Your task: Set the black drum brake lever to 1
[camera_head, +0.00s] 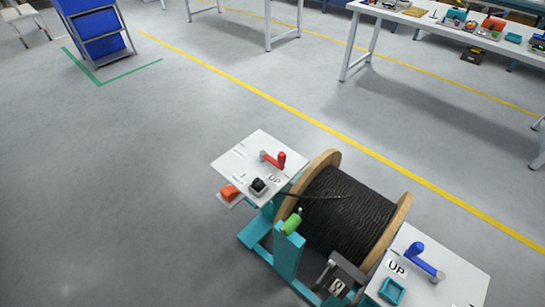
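A reel of black cable (348,213) with wooden flanges sits in a teal stand (288,252) at the lower middle. At its near foot is a dark grey block with a small dark lever (324,273) at its left side. A white label (338,286) on the block has a dark mark that may be a 0. I cannot read the lever's setting for sure. A small black piece (259,184) also sits in a grey square holder on the left white panel. Neither of my grippers is in view.
The left panel (237,157) carries a red lever (280,159), the right panel (455,284) a blue lever (420,254) and a teal square tray (391,291). A green handle (292,221) is on the stand. Workbenches stand far back.

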